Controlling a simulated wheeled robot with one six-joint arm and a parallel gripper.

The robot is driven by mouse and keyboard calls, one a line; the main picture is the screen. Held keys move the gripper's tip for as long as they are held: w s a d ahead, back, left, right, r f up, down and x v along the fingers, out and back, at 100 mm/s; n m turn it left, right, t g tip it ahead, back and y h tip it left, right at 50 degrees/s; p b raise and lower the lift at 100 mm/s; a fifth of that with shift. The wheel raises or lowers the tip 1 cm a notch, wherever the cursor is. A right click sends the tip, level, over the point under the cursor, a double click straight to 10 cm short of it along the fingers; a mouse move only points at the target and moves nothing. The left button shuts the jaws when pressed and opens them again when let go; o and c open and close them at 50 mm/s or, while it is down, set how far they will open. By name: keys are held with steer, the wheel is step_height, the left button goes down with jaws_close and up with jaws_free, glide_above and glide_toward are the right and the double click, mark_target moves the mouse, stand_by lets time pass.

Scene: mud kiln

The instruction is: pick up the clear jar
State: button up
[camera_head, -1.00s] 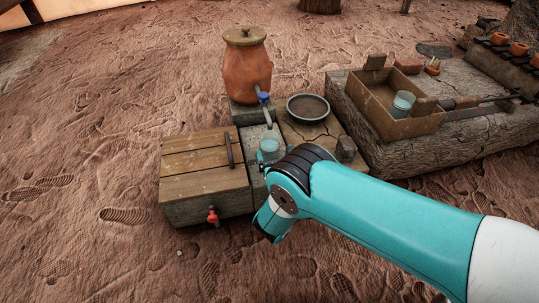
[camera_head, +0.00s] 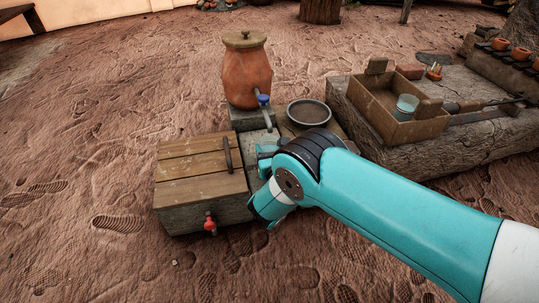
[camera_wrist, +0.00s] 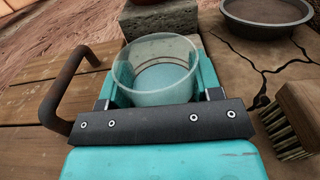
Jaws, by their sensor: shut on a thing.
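A clear jar (camera_wrist: 156,52) with an open round top stands upright between the two teal fingers of my gripper (camera_wrist: 158,88) in the wrist view. The fingers are shut on its sides, and the dark bar of my gripper hides its lower front. In the head view my gripper (camera_head: 268,150) is at the stone and wood bench, mostly hidden by my arm, and the held jar cannot be made out clearly. A second clear jar (camera_head: 406,106) stands in a wooden crate (camera_head: 376,112) at the right.
A wooden lid (camera_head: 200,177) with a dark handle (camera_wrist: 70,84) lies left of the jar. A clay urn (camera_head: 246,76) with a blue-handled tap stands behind. A metal bowl (camera_head: 309,113) and a brush (camera_wrist: 291,118) are to the right. A red tap (camera_head: 210,224) juts out in front.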

steer(key=shift+r+p, duration=0.5)
steer(key=shift+r, duration=0.1)
step_height(320, 180, up, 3)
steer(key=p, duration=0.3)
steer(key=shift+s, duration=0.1)
steer(key=p+v, duration=1.7)
steer(key=p, duration=0.4)
steer(key=shift+s+d+f, duration=0.2)
steer(key=shift+s+f, duration=0.05)
steer(key=shift+s, duration=0.15)
